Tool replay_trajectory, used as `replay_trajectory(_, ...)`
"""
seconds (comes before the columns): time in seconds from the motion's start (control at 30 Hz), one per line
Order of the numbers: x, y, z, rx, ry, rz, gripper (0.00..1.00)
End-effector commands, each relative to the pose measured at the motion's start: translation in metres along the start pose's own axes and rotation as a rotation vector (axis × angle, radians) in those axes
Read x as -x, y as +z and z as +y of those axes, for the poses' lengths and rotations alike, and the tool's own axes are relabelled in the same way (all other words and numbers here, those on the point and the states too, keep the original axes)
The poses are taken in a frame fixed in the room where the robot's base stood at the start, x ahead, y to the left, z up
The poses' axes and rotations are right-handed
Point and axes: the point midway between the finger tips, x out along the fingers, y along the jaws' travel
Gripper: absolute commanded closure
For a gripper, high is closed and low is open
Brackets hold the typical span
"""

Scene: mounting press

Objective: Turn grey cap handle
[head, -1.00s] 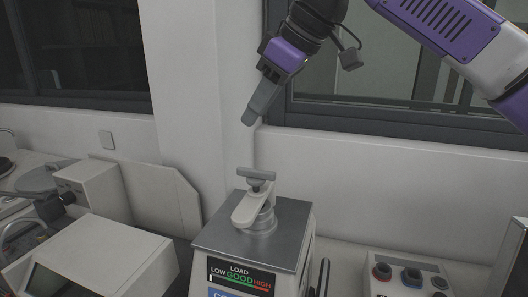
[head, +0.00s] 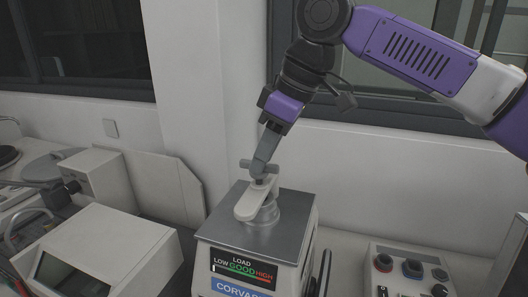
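The grey cap handle (head: 246,164) is a small T-bar on top of the mounting press (head: 222,229). Below it a pale swing arm (head: 250,204) lies over a round metal collar (head: 265,216) on the press's grey top plate. My gripper (head: 259,176) points down at the handle from above, with its fingers at the middle of the bar. The fingers overlap the bar in the head view and hide its centre. I cannot tell whether they touch it or how far apart they are.
The press front has a LOAD display (head: 242,270) reading LOW, GOOD, HIGH. A control box with knobs (head: 411,268) stands at the right. A pale boxed machine (head: 98,255) stands at the left. A wall and dark-framed windows are behind.

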Motion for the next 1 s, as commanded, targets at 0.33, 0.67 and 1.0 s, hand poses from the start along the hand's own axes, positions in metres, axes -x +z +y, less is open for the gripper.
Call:
replay_trajectory(0.33, -0.0024, 0.0001, 0.0, 0.0, 0.0, 0.0, 0.77)
replay_trajectory(0.67, -0.0021, -0.0001, -0.0001, 0.0, 0.001, 0.0, 1.0)
replay_trajectory(1.0, -0.0027, -0.0003, -0.0016, -0.075, 0.03, 0.001, 1.0)
